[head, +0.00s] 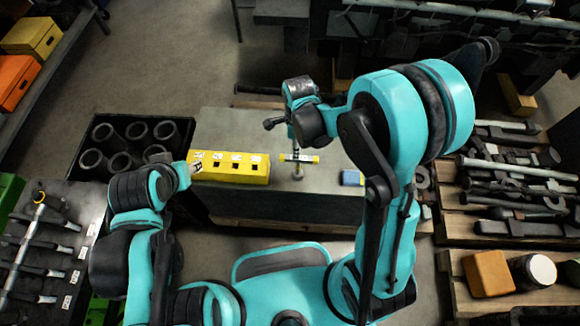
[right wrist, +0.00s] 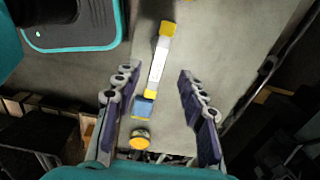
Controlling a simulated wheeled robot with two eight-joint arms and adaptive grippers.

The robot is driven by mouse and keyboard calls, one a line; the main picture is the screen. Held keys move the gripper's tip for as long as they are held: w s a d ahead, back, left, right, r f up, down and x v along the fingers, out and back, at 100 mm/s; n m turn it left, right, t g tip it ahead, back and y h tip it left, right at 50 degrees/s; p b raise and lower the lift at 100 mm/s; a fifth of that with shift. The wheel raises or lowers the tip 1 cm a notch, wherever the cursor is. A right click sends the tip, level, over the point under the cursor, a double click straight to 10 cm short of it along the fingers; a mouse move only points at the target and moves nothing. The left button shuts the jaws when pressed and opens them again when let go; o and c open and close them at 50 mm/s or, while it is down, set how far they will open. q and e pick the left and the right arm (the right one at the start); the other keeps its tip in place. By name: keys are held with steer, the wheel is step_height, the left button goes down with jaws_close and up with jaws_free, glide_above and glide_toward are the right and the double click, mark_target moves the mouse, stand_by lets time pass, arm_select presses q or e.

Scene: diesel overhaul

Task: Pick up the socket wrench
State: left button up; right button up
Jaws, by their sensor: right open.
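A slim bar with yellow ends and a white label, which I take for the socket wrench, lies on the grey bench in the head view (head: 300,158). In the right wrist view the bar (right wrist: 158,58) runs lengthwise between the fingers of my right gripper (right wrist: 157,73). These fingers are open, with a gap on both sides of the bar. In the head view my right gripper (head: 296,140) points down over the bar and partly covers it. My left gripper (head: 182,173) is by the left end of a yellow block; its fingers are not clear.
The yellow block (head: 230,172) with square holes and labels stands on the bench (head: 230,125). A blue block (head: 351,177) lies near the bench's right side. A crate (head: 180,130) of dark cylinders stands left. Heavy tools lie on a pallet (head: 480,238) at right.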

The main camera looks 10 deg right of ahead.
steer(key=shift+w+a+f, duration=0.1)
steer(key=shift+a+f, duration=0.15)
steer(key=shift+f, duration=0.2)
step_height(320, 180, down, 2)
steer(key=shift+b, duration=0.55)
steer(key=b, duration=0.3)
glide_above(298, 168)
steer(key=f, duration=0.5)
steer(key=shift+w+d+f, duration=0.15)
steer(key=shift+w+f, duration=0.2)
steer(key=shift+f, duration=0.05)
steer(key=shift+r, duration=0.1)
steer(key=shift+c, duration=1)
jaws_close()
